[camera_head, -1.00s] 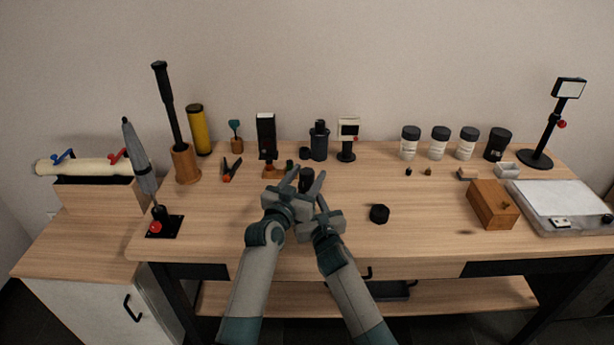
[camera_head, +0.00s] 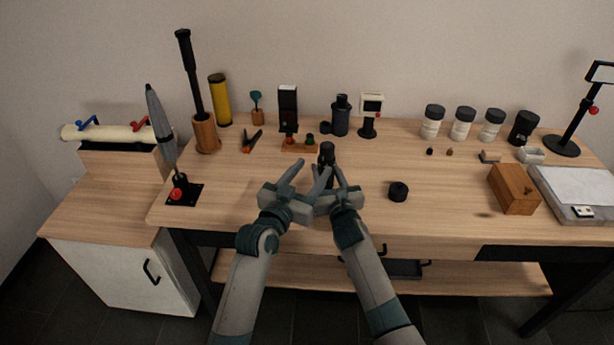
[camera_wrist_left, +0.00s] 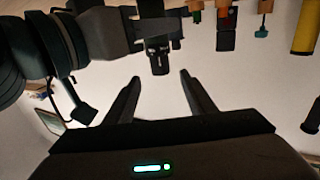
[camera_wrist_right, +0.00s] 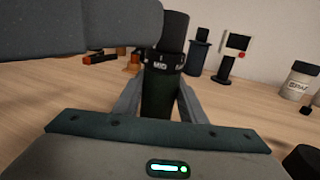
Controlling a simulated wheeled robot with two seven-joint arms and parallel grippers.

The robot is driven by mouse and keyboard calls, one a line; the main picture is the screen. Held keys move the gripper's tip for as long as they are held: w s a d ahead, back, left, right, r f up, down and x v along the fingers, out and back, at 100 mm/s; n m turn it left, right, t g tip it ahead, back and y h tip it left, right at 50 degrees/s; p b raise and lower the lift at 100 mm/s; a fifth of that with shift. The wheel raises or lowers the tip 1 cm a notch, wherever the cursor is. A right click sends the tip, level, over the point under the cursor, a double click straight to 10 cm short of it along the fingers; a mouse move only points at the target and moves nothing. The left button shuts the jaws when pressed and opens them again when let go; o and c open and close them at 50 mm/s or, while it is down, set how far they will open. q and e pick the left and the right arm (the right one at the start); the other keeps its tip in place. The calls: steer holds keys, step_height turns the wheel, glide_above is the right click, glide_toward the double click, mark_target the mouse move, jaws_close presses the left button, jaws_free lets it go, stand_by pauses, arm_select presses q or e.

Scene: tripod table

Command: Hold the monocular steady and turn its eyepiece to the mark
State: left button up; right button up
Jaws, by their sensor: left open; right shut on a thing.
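The monocular (camera_head: 327,155) is a dark upright tube held above the table in the head view. In the right wrist view its dark green body (camera_wrist_right: 162,92) stands between the fingers, with a black eyepiece (camera_wrist_right: 174,32) and a ring (camera_wrist_right: 165,60) with white markings, including "MID". My right gripper (camera_head: 331,176) is shut on the body. My left gripper (camera_head: 308,172) is open and empty, just left of and nearer than the monocular. In the left wrist view, the eyepiece (camera_wrist_left: 158,58) appears beyond the gap between the open fingers. A grey arm part covers the upper left of the right wrist view.
A black round cap (camera_head: 398,191) lies on the table to the right. A wooden box (camera_head: 513,188) is further right. Pliers (camera_head: 252,141), a small wooden stand (camera_head: 300,147) and white-labelled jars (camera_head: 433,122) stand farther back. The table front between cap and box is clear.

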arm_select(q)
steer(key=shift+v, duration=0.85)
steer(key=s+d+r+n+t+h, duration=0.1)
steer(key=d+r+n+t+h, duration=0.3)
steer(key=r+n, duration=0.85)
steer(key=w+a+f+n+y, duration=0.1)
steer(key=a+f+n, duration=0.1)
steer(key=n, duration=0.8)
steer(key=n+g+y, duration=0.3)
steer(key=n+g, duration=0.1)
steer(key=n, duration=1)
glide_toward(327, 151)
steer(key=w, duration=0.3)
steer(key=shift+w+d+f, duration=0.35)
steer(key=shift+d, duration=0.05)
